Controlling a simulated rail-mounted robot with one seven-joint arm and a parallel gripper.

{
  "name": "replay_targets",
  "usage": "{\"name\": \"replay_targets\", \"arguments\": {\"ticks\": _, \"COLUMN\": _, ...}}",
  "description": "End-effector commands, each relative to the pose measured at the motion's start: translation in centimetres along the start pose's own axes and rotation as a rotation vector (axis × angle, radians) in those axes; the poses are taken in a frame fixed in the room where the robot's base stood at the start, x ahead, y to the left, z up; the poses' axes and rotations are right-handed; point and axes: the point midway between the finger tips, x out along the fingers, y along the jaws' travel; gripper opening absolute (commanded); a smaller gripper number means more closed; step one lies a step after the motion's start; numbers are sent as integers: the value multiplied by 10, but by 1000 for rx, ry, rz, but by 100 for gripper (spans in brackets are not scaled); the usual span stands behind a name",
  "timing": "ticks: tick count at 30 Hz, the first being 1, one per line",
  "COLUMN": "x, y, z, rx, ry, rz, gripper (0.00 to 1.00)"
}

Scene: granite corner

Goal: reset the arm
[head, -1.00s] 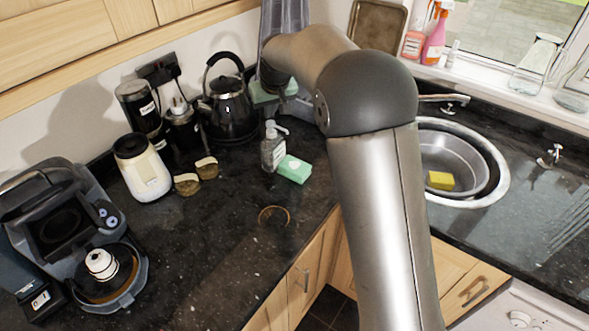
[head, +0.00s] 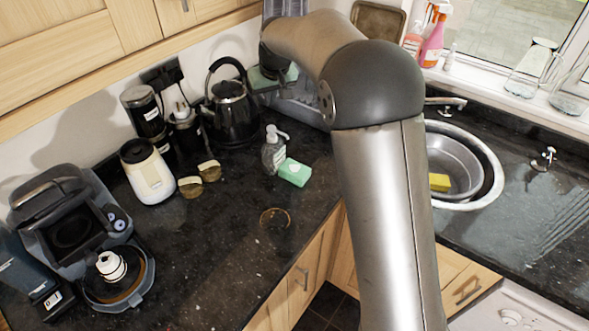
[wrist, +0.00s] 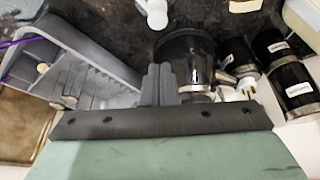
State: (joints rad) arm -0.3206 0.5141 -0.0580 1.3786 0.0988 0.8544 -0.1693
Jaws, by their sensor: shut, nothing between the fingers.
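My arm rises through the middle of the head view and bends at the elbow toward the back corner. The green-grey hand of my gripper (head: 272,79) shows beside the kettle, and its fingers are hidden there. In the wrist view, the two dark fingers of my gripper (wrist: 159,84) are together and empty. Beyond them are the black kettle (wrist: 184,60), just right of the fingertips, and the grey dish rack (wrist: 85,68) to the left. I cannot tell how far the fingers are from either.
A soap bottle (head: 274,152) and green sponge box (head: 294,172) stand on the counter. The sink (head: 450,165) is right of my arm. The counter's front middle is mostly clear.

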Motion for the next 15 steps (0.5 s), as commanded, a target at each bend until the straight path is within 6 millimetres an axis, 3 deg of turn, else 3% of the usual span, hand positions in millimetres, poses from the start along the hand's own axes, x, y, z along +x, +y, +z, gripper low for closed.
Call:
{"name": "replay_targets", "arguments": {"ticks": 6, "x": 0, "y": 0, "z": 0, "rx": 1, "ry": 0, "rz": 0, "gripper": 0}}
{"name": "replay_targets", "arguments": {"ticks": 9, "x": -7, "y": 6, "z": 11, "rx": 15, "ry": -8, "rz": 3, "gripper": 0}}
{"name": "replay_targets", "arguments": {"ticks": 11, "x": -18, "y": 13, "z": 28, "rx": 36, "ry": -20, "rz": 8, "gripper": 0}}
{"name": "replay_targets", "arguments": {"ticks": 14, "x": -43, "y": 29, "z": 77, "rx": 90, "ry": -56, "rz": 18, "gripper": 0}}
{"name": "replay_targets", "arguments": {"ticks": 15, "x": -54, "y": 35, "z": 103, "rx": 117, "ry": -74, "rz": 24, "gripper": 0}}
